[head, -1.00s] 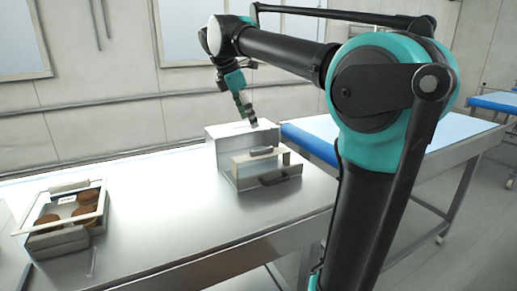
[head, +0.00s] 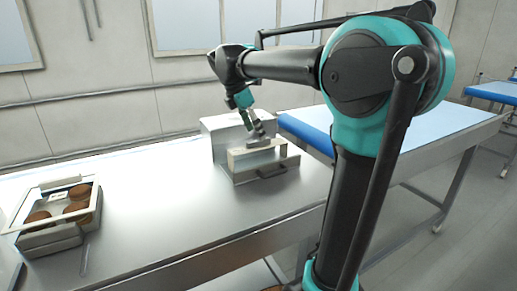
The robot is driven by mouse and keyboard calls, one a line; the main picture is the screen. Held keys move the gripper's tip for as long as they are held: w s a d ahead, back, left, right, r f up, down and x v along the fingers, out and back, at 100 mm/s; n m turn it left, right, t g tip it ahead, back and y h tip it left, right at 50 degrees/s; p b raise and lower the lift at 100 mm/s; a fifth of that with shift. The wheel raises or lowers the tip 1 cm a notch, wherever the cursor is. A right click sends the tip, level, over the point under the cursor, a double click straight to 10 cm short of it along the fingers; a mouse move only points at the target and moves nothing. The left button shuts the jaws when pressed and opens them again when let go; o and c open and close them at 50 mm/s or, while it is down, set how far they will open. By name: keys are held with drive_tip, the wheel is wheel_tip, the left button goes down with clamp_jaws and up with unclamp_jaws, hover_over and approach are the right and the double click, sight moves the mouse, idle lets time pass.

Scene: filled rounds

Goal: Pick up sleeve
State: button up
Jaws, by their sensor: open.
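My gripper (head: 258,134) points down over the front part of a grey metal box (head: 222,132) on the steel table. It is small in this view, with its jaws open. Its tips are close above the box's pale front compartment (head: 242,163), and I cannot tell whether they touch it. I cannot make out a sleeve for certain; it may be hidden inside the box or behind the gripper.
A pale open-topped case (head: 55,243) with several brown rounds (head: 77,200) stands at the left of the steel table (head: 160,215). A dark handle (head: 272,171) is on the box's front. A blue-edged table (head: 306,134) stands behind right. The table's middle is clear.

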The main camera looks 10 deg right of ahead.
sight(258, 140)
drive_tip(key=shift+x, duration=2.6)
drive_tip(key=shift+w+a+f, duration=0.15)
drive_tip(key=shift+f, duration=0.15)
drive_tip(key=c, duration=1.2)
